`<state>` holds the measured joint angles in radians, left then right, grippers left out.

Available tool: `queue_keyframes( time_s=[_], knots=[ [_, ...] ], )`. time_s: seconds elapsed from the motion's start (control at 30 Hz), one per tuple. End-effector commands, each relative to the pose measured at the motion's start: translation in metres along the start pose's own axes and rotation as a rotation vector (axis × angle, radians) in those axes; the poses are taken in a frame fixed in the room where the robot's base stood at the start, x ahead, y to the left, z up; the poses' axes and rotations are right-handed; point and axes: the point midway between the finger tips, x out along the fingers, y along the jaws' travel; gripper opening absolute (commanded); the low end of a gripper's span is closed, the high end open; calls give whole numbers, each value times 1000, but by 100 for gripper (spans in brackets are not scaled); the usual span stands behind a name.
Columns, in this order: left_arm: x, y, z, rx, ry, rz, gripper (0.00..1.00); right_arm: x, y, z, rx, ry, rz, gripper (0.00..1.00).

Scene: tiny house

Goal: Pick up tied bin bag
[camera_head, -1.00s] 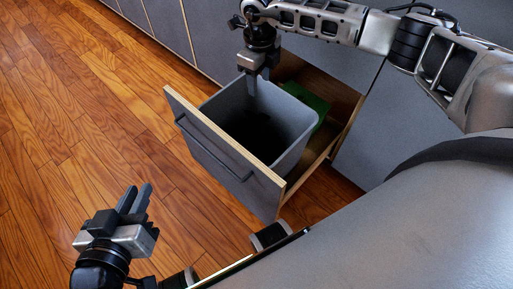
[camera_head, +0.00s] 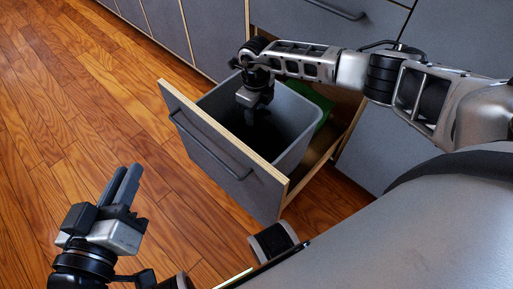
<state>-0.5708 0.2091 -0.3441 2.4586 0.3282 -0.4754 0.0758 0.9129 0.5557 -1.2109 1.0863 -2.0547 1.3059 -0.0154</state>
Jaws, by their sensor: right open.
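The grey bin (camera_head: 301,105) stands in a pulled-out drawer, and its inside is very dark. I cannot make out a tied bin bag in it. My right gripper (camera_head: 252,112) reaches down into the bin's mouth from above. It is open, but its fingertips are hard to see against the dark inside, and I see nothing held. My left gripper (camera_head: 124,184) is over the floor at the lower left, apart from the bin, with nothing visible between its fingers. The fingers lie close together, and I cannot tell whether they are fully shut.
The drawer front (camera_head: 222,155) with its dark handle stands out from the grey cabinets (camera_head: 213,35). A green thing (camera_head: 318,99) lies in the drawer behind the bin. The wooden floor (camera_head: 70,120) at the left is clear.

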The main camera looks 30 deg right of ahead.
Motion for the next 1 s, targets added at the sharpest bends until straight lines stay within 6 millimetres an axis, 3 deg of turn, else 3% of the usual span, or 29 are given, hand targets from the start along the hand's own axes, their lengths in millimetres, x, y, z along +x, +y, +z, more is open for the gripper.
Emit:
queue_keyframes(
  time_s=[0.27, 0.43, 0.47, 1.0],
  knots=[
    [0, 1, -1, -8, 6, 5, 17, 4, 0, 0, 0, -1, 0, 47],
    [0, 1, -1, -8, 5, 5, 17, 4, 0, 0, 0, -1, 0, 3],
    [0, 1, -1, -8, 5, 5, 17, 4, 0, 0, 0, -1, 0, 0],
    [0, 0, 0, -6, 4, 3, 17, 3, 0, 0, 0, 0, 0, 0]
  ],
)
